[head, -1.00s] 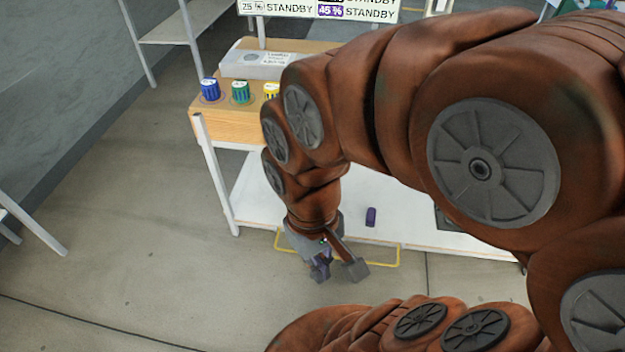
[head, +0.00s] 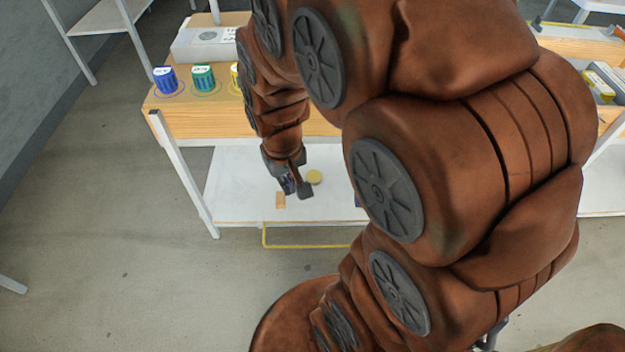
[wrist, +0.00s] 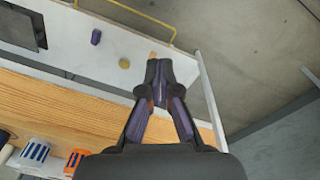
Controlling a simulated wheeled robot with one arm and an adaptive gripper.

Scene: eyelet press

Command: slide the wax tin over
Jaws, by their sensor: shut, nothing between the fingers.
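A small round yellow disc, which looks like the wax tin (head: 314,177), lies on the white lower shelf (head: 240,180) of the bench. It also shows in the wrist view (wrist: 124,63), beside my fingers and apart from them in the picture. My gripper (head: 296,189) points down at the shelf, just left of the tin in the head view. Its fingers look closed together with nothing between them in the wrist view (wrist: 158,68). I cannot tell whether the fingertips touch the shelf.
A small tan block (head: 280,200) lies near the fingertips. A purple piece (wrist: 96,37) lies farther along the shelf, past the tin. A yellow rail (head: 305,246) runs along the front. The wooden bench top (head: 205,120) overhangs the shelf, with a white leg (head: 184,172) at left.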

